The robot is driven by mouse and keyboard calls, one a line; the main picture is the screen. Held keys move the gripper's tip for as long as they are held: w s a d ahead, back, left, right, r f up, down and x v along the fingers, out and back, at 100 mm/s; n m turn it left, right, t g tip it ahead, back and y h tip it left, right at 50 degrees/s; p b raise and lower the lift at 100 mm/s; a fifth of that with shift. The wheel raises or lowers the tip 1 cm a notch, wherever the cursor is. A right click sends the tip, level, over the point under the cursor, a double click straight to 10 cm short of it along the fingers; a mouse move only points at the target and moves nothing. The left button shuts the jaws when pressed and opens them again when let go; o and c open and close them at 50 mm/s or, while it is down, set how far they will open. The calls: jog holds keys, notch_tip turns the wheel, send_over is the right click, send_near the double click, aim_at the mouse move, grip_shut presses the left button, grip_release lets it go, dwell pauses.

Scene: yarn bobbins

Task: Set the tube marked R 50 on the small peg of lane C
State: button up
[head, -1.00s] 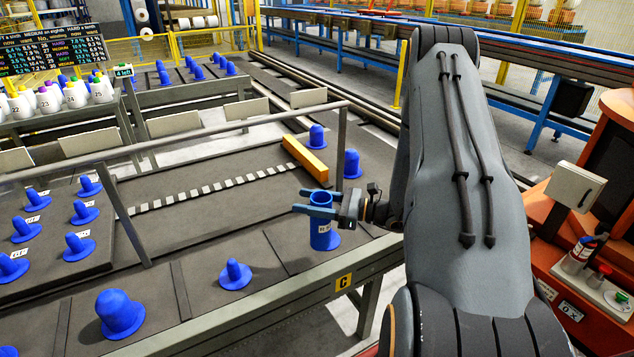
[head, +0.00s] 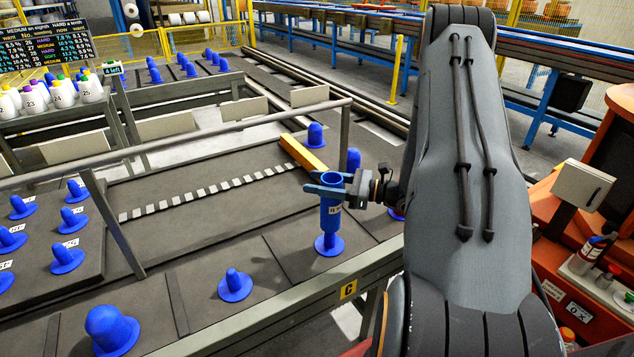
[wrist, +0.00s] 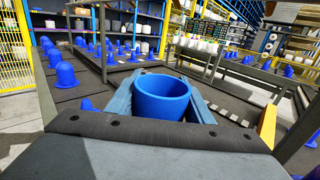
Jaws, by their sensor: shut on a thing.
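My gripper (head: 326,184) is shut on a blue open-topped tube (head: 330,197), with a finger on each side near its upper rim. The tube is upright and has a small pale label, too small to read surely. In the wrist view the tube's open mouth (wrist: 163,88) shows between the fingers. A blue peg with a round base (head: 329,246) stands directly below the tube, behind the yellow C sign (head: 348,289). I cannot tell whether the tube's lower end is around the peg or just above it.
Another small blue peg (head: 235,285) and a thick one (head: 111,330) stand to the left on the dark deck. A yellow bar (head: 303,152) and more blue pegs (head: 315,135) are behind. A grey rail (head: 200,128) crosses above the deck.

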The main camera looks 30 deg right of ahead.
notch_tip(320, 180, down, 8)
jog(key=b, duration=0.4)
jog(key=shift+r+b, duration=0.2)
jog(key=shift+b, duration=0.1)
dwell(0.5)
jog(key=shift+f, duration=0.35)
dwell(0.4)
jog(key=o, duration=1.4)
jog(key=b+v, duration=0.1)
jog(key=v, duration=0.7)
jog(key=shift+a+b, duration=0.1)
jog(key=shift+b, duration=0.25)
jog(key=shift+s, duration=0.1)
jog(key=shift+v, duration=2.9)
